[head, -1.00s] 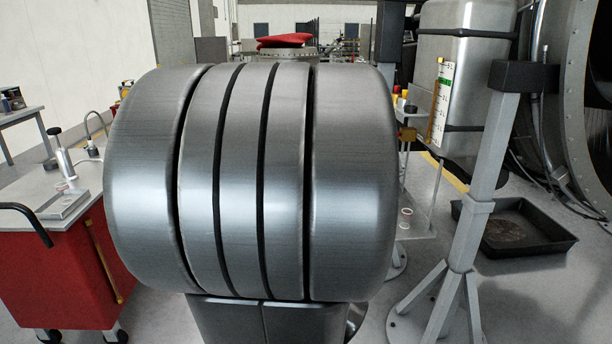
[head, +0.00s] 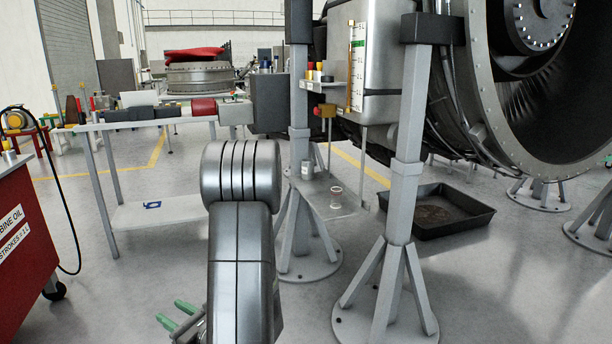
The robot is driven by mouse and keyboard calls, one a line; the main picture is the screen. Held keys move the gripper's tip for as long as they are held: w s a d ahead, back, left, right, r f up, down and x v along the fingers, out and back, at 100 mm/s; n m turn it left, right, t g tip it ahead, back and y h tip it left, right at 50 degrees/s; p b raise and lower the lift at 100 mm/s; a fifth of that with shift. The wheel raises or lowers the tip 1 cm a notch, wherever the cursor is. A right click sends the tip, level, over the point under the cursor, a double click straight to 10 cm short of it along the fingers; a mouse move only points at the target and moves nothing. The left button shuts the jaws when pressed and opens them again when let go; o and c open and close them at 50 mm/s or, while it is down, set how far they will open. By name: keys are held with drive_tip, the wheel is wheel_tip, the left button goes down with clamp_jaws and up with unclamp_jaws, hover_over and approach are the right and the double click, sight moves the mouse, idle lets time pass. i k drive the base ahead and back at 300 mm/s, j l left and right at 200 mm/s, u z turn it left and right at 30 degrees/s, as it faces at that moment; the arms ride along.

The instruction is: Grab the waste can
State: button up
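I cannot single out a waste can for sure. A small pale can or jar (head: 307,169) stands on the low shelf between the stand legs. A small pale cup with a reddish rim (head: 336,196) stands on the same shelf, to its right. My gripper (head: 175,315) shows at the bottom edge, left of my arm, with two green fingertips apart and nothing seen between them. It is well to the left of and nearer than the shelf. My arm hides part of the floor behind it.
Grey stands (head: 398,190) hold the engine at right. A black drip tray (head: 436,225) lies on the floor behind them. A workbench (head: 145,122) stands at left, with a red cart (head: 25,240) nearer. Floor is free between cart and arm.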

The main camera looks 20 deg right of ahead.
sight(307, 164)
drive_tip(key=i+z, duration=0.15)
drive_tip(key=i, duration=3.05)
drive_tip(key=z, duration=0.45)
drive_tip(key=i+z, duration=0.1)
drive_tip(key=z, duration=0.3)
drive_tip(key=j+z, duration=0.1)
drive_tip(key=z, duration=0.8)
drive_tip(key=j+z, duration=0.15)
drive_tip(key=z, duration=0.3)
drive_tip(key=i, duration=0.05)
